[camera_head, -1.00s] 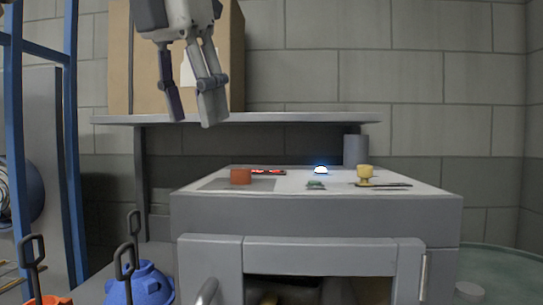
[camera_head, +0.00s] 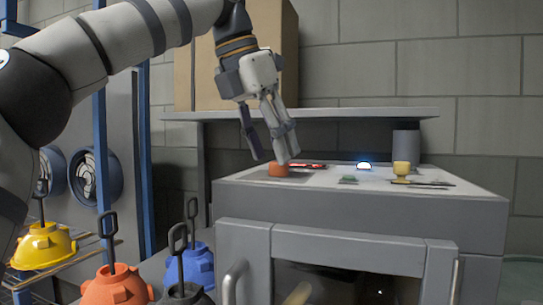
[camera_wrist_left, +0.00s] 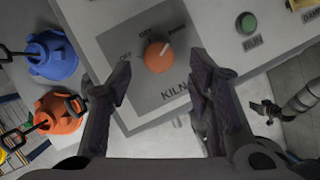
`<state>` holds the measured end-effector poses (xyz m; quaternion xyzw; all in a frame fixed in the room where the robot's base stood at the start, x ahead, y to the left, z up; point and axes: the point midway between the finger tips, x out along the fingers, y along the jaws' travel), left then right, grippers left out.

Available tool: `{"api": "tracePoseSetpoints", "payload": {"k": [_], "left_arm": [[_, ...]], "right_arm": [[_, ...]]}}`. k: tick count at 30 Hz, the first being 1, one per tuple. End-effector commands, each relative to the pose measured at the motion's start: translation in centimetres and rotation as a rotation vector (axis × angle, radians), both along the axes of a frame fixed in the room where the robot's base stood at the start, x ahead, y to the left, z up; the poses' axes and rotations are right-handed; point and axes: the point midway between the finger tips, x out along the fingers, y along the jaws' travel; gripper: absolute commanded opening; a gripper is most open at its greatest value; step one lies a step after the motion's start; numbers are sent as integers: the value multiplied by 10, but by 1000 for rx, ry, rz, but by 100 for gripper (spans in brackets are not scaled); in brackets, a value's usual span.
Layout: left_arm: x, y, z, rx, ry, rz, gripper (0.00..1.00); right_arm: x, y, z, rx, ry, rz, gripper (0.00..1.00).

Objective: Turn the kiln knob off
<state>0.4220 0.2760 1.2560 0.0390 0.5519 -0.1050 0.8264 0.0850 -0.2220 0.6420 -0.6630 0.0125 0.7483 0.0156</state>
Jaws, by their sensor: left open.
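The orange kiln knob (camera_head: 278,169) sits on a grey panel at the left of the bench top. In the left wrist view the knob (camera_wrist_left: 157,58) shows a white pointer mark tilted up and right, away from the OFF label and toward the rightmost label. My left gripper (camera_head: 271,159) hangs fingers down just above and in front of the knob. In the wrist view its open fingers (camera_wrist_left: 160,72) straddle the knob's lower side, apart from it, with nothing between them. My right arm appears small at the wrist view's right edge, its gripper (camera_wrist_left: 265,110) too small to read.
A green button (camera_wrist_left: 246,23), a lit dome (camera_head: 364,165) and a yellow knob (camera_head: 402,169) share the bench top. A shelf (camera_head: 330,114) with a cardboard box (camera_head: 290,60) overhangs behind. Blue (camera_head: 197,265), orange (camera_head: 115,287) and yellow (camera_head: 43,247) handled pots stand at left.

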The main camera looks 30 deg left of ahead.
Motion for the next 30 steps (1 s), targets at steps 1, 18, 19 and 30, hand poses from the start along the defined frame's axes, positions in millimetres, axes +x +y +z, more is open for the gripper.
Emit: {"api": "tracePoseSetpoints", "payload": {"k": [1, 18, 19, 30], "left_arm": [[6, 1, -8, 1, 4, -1, 47], [16, 2, -18, 1, 1, -4, 6], [16, 2, -18, 1, 1, -4, 0], [15, 1, -18, 1, 3, 41, 0]], "right_arm": [[0, 0, 0, 0, -1, 0, 0], [1, 0, 0, 0, -2, 0, 0], [1, 0, 0, 0, -2, 0, 0], [1, 0, 0, 0, -2, 0, 0]]}}
